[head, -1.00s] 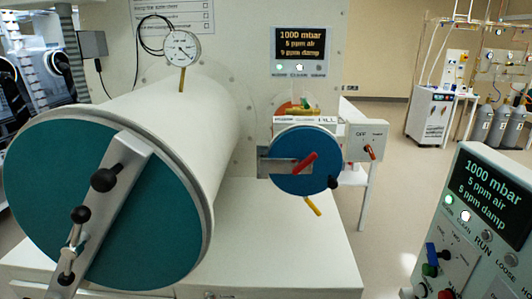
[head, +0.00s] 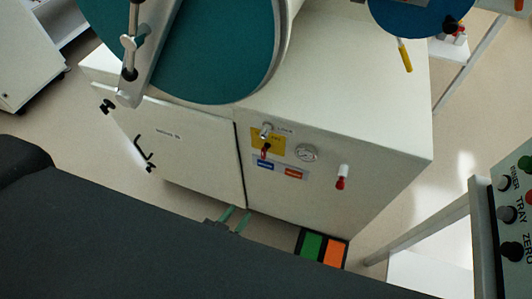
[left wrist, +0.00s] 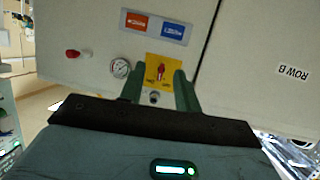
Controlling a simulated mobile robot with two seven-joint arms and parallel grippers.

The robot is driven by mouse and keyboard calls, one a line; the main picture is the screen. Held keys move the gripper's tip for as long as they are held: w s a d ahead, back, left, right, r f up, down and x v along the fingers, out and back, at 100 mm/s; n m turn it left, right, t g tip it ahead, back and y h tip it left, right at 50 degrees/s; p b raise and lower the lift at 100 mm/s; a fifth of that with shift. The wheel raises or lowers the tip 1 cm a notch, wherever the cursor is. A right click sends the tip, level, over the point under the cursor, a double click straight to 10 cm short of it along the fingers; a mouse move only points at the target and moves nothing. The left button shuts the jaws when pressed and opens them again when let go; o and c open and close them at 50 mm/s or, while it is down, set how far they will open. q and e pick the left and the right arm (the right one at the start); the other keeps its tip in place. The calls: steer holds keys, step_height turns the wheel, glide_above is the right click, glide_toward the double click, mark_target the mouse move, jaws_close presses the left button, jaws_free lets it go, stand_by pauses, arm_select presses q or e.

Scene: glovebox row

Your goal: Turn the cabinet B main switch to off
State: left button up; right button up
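The main switch appears to be the small red handle (head: 265,151) on a yellow plate (head: 276,141) on the white cabinet's front. In the left wrist view the red handle (left wrist: 160,71) stands roughly upright in the picture; the plate's markings are too small to read. My left gripper (head: 236,219) shows at the cabinet's lower edge in the head view, over my dark arm. In the left wrist view its two green fingers (left wrist: 159,88) are apart, one on each side of the yellow plate, with nothing held. Contact with the handle cannot be told. My right gripper is not in view.
Beside the plate are a round gauge (head: 307,152), a red-tipped knob (head: 341,178) and blue and orange labels (head: 280,170). A metal fitting (head: 266,131) sits on the plate. A "ROW B" label (left wrist: 294,72) is on the door. Green and orange pedals (head: 323,247) lie on the floor.

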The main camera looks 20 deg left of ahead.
mark_target(263, 155)
arm_select(q)
steer(key=w+r+n+t+y+b, duration=0.1)
steer(key=w+r+t+b, duration=0.1)
steer(key=w, duration=0.8)
steer(key=shift+w+d+r+t+y+b, duration=0.35)
steer(key=shift+r+t, duration=0.1)
steer(key=shift+t, duration=0.55)
steer(key=shift+w+d, duration=0.1)
steer(key=shift+w, duration=3.75)
jaws_close()
